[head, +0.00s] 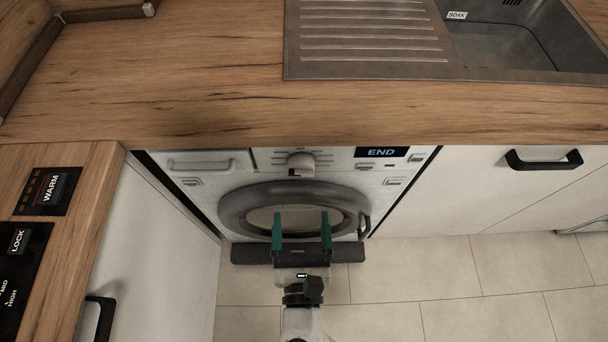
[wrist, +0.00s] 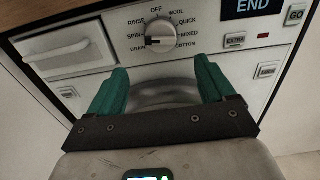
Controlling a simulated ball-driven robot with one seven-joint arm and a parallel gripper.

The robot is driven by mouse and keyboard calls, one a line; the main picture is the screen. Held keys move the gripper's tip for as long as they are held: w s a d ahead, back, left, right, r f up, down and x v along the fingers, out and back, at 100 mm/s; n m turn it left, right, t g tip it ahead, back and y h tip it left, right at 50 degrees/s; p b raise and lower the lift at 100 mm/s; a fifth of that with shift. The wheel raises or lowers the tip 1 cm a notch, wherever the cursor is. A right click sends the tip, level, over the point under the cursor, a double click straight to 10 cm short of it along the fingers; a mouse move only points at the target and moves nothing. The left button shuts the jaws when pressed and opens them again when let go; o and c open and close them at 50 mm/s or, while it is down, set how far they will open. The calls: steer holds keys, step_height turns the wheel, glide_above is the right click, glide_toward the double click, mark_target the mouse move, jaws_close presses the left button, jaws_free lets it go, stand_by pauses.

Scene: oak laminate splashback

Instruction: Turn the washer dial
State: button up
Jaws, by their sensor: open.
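The washer dial (head: 300,163) is a silver-grey round knob on the white washer's (head: 208,198) front panel, under the worktop. In the wrist view the dial (wrist: 160,38) stands between and beyond the fingertips, ringed by labels such as OFF, WOOL, QUICK, COTTON, RINSE, SPIN and DRAIN. Its dark pointer mark lies at the left, between SPIN and DRAIN. My gripper (head: 301,214) has two green fingers, spread open and empty, in front of the round door and below the dial. In the wrist view the gripper (wrist: 160,78) is apart from the dial.
The washer display (head: 381,152) reads END. The round door (head: 232,208) has a dark rim. The wooden worktop (head: 180,100) overhangs above, with a sink (head: 500,45) at right. A cupboard handle (head: 543,160) juts out at right. Tiled floor (head: 410,280) is clear.

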mark_target(301, 176)
steer(key=w, duration=1)
steer(key=shift+w, duration=0.25)
steer(key=shift+c, duration=0.3)
steer(key=c, duration=1)
